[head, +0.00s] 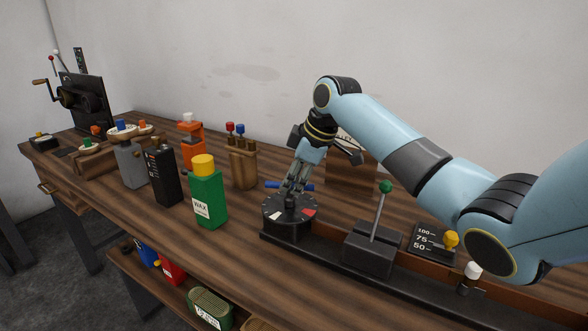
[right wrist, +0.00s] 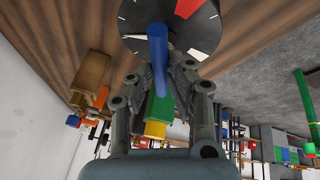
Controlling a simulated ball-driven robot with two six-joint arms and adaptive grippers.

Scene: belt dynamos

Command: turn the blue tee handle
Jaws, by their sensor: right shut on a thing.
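The blue tee handle (head: 272,184) stands on top of a round dark dial (head: 287,225) on the bench. The dial face has a red patch and white patches. My right gripper (head: 290,189) reaches down from above and is shut on the blue tee handle. The ends of the bar stick out on both sides of the fingers. In the right wrist view the blue bar (right wrist: 158,62) runs lengthwise between the fingers, over the dial face (right wrist: 135,17). The fingers hide the middle of the handle. My left gripper is not in view.
A green wax bottle (head: 207,199) stands left of the dial. A green-knobbed lever (head: 380,220) rises from a dark block to the right, close under my right arm. A yellow knob (head: 451,240) is farther right. A wooden holder (head: 243,168) stands behind left.

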